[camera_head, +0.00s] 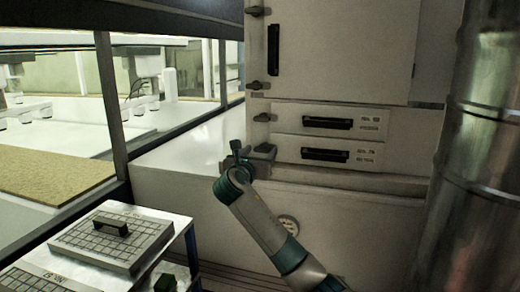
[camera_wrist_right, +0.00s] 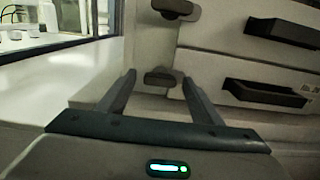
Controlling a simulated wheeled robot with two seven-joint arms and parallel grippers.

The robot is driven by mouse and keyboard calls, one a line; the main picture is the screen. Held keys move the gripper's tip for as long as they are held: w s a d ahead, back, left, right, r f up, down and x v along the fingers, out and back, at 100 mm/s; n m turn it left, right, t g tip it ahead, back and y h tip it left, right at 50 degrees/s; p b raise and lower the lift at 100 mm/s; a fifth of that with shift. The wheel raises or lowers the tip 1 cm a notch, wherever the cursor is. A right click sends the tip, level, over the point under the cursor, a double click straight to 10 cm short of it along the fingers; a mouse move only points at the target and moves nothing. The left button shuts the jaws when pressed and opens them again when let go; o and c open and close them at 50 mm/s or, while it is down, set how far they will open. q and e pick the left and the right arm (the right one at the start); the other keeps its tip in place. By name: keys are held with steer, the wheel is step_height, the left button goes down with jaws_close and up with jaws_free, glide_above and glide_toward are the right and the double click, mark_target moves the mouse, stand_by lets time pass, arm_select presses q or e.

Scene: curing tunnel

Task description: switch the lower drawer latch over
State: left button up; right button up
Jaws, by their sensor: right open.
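The lower drawer latch (camera_wrist_right: 160,79) is a small dark knob left of the lower drawer's handle. In the right wrist view it shows between my finger tips, lying crosswise. I cannot tell whether the fingers touch it. My right gripper (camera_head: 246,154) is open in front of the latch, at the left edge of the drawer front, and partly hides it in the head view. The lower drawer (camera_head: 370,155) is closed, with a black handle (camera_head: 325,155). The upper drawer's latch (camera_head: 264,117) sits above and also shows in the right wrist view (camera_wrist_right: 172,8). My left gripper is out of view.
A tall cabinet door (camera_head: 345,50) stands above the drawers. A metal pipe (camera_head: 480,150) rises at the right. A glazed bench with a tan mat (camera_head: 50,177) lies at left. A cart with a gridded plate (camera_head: 80,240) stands front left.

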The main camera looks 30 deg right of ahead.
steer(key=shift+w+d, duration=0.1)
steer(key=shift+d, duration=0.05)
steer(key=c, duration=1.1)
steer(key=shift+o, duration=0.2)
